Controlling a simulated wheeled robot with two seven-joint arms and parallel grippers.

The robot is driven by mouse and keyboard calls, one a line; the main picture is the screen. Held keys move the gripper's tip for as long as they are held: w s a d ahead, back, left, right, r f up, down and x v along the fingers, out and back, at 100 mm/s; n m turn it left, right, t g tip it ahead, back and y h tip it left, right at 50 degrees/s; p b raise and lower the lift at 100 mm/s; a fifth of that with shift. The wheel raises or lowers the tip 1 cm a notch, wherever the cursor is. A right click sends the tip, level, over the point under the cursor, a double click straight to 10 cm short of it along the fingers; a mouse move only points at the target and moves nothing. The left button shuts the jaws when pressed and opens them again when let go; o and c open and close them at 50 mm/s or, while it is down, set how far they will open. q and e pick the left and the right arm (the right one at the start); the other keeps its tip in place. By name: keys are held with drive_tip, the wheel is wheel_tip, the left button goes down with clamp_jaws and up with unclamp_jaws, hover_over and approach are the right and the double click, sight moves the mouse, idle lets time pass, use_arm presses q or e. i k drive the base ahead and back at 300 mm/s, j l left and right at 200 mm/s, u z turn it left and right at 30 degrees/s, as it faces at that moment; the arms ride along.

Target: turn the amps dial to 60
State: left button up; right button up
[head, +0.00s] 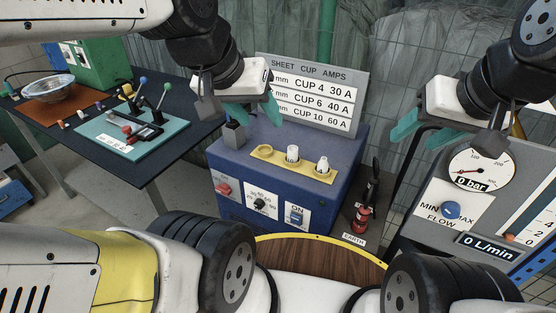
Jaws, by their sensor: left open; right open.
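The amps dial (260,203) is a black knob on a white scale plate, low on the front of the blue machine (330,205). The numbers around it are small, and I cannot tell which one it points at. My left gripper (245,113) is open and empty, with teal fingers, above the back left of the blue machine and apart from the dial. My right gripper (430,132) is open and empty at the right, beside the gauge panel and far from the dial.
A sign (312,92) lists cups 4, 6 and 10 with 30, 40 and 60 A. A yellow tray (270,156) with cups sits on the machine. A red knob (223,189) and an ON switch (295,215) flank the dial. The flow panel (460,185) stands right.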

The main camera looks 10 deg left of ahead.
sight(259, 203)
drive_tip(key=k+u, duration=0.25)
drive_tip(key=u, duration=0.15)
drive_tip(key=k+u, duration=0.25)
drive_tip(key=u, duration=0.15)
drive_tip(key=k+j+u, duration=0.1)
drive_tip(key=u, duration=0.25)
drive_tip(key=k+j, duration=0.05)
drive_tip(key=k, duration=0.05)
